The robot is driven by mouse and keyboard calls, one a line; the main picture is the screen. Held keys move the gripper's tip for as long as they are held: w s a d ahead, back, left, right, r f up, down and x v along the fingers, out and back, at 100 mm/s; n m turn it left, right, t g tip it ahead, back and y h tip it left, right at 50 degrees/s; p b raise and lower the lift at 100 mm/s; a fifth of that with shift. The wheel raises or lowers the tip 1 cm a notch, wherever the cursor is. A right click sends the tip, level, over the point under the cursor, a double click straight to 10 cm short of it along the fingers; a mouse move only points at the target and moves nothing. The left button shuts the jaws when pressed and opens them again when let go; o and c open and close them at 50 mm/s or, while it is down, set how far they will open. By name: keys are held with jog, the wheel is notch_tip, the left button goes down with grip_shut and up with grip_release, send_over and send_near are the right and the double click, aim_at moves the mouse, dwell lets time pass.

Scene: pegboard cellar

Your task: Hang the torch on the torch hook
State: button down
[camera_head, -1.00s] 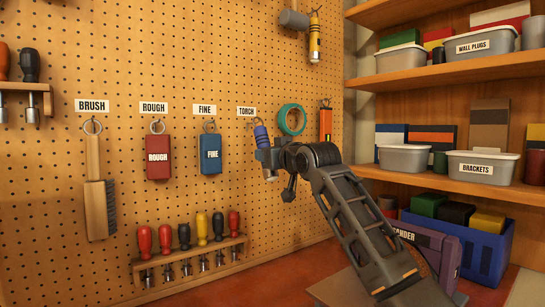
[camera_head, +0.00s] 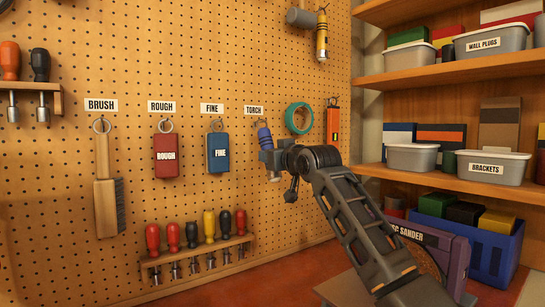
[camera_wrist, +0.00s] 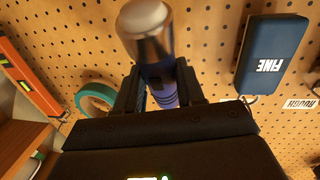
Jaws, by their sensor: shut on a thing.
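The torch (camera_head: 264,138) has a blue body and a silver head. It hangs head down, close to the pegboard, just below the TORCH label (camera_head: 254,110). My gripper (camera_head: 269,155) is shut on its body. In the wrist view the silver head (camera_wrist: 146,28) points toward the camera, and the blue body (camera_wrist: 162,92) lies between the two fingers of my gripper (camera_wrist: 158,84). A small loop shows at the torch's upper end in the head view. The torch hook is too small and too covered to make out, so I cannot tell whether the loop is on it.
The blue FINE block (camera_head: 218,153) hangs to the left of the torch. A teal tape ring (camera_head: 299,118) and an orange level (camera_head: 333,124) hang to the right. A screwdriver rack (camera_head: 200,252) sits below. Shelves with bins (camera_head: 412,157) stand at the right.

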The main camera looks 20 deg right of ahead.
jog(key=c, duration=0.6)
grip_release()
